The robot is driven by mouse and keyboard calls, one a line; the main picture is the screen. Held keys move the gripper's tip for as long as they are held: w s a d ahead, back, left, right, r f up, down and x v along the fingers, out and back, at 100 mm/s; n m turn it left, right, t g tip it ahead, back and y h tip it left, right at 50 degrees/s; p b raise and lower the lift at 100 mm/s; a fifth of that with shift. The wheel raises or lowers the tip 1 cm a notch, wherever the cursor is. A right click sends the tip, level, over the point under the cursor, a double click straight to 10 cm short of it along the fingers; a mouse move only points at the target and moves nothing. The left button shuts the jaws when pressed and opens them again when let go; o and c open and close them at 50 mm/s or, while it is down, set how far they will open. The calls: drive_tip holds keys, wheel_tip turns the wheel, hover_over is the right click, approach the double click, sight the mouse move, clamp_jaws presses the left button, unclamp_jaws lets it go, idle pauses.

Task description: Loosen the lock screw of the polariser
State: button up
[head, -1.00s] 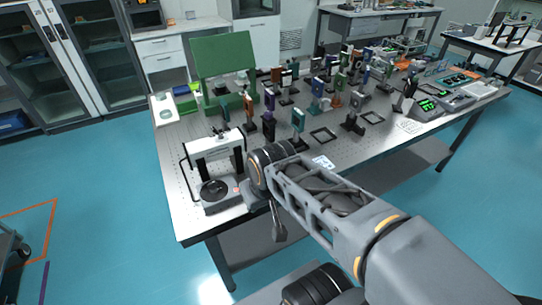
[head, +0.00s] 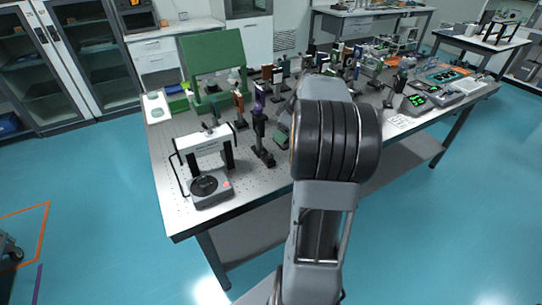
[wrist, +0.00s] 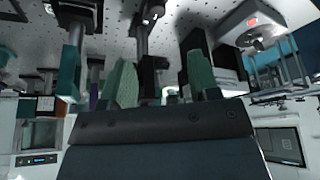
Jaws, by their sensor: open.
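In the wrist view, which shows the table upside down, my gripper (wrist: 162,75) is open, with its two green-grey fingers apart. A dark post mount (wrist: 147,72) shows between the fingers, beyond them; I cannot tell whether they touch it. A teal-faced mount (wrist: 68,78) stands left of the fingers. I cannot tell which mount is the polariser, and no lock screw can be made out. In the head view, my arm hides my gripper and the middle of the table. A black post mount (head: 261,140) stands left of my arm.
The optical table (head: 180,207) carries a white-framed device with a round dark plate (head: 210,186) at its front left. A green board (head: 212,55) stands behind. Several mounts crowd the back. Boxes with green displays (head: 416,100) sit at the right.

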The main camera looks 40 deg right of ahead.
sight(270, 156)
drive_tip(key=x, duration=1.3)
drive_tip(key=shift+d+f+p, duration=0.2)
drive_tip(key=shift+f+p, duration=0.05)
drive_tip(key=shift+p, duration=0.05)
drive_tip(key=shift+w, duration=0.1)
drive_tip(key=shift+c, duration=0.5)
drive_tip(key=c, duration=0.8)
